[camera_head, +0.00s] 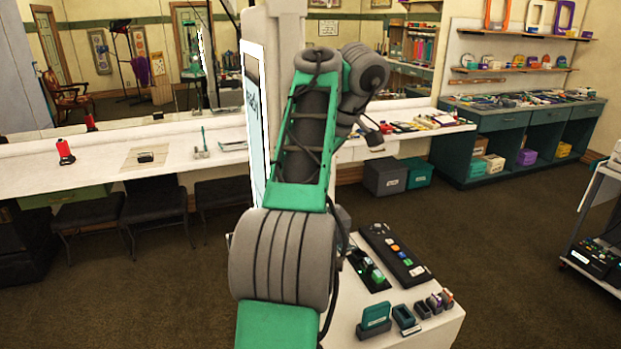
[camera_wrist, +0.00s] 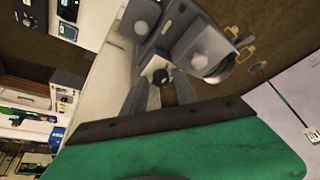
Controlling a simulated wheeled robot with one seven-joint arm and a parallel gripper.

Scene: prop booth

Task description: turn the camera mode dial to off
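I cannot clearly make out the camera or its mode dial in either view. A small dark boxy thing (camera_head: 146,157) lies on a mat on the long white counter in the head view, too small to identify. My arm rises through the middle of the head view and bends over to the right, where its small grey end (camera_head: 372,132) hangs in front of the counter. In the wrist view, grey jointed metal parts (camera_wrist: 165,62) with round knobs stand above a green panel. I cannot tell there which parts are my gripper's fingers. Nothing is clearly held.
A tall white column with a screen (camera_head: 255,100) stands behind my arm. Below right, a white stand (camera_head: 440,325) holds a black button panel (camera_head: 395,255) and small boxes. Chairs stand under the counter (camera_head: 215,135). A trolley (camera_head: 600,275) is at the right edge. Open carpet (camera_head: 510,245) lies between.

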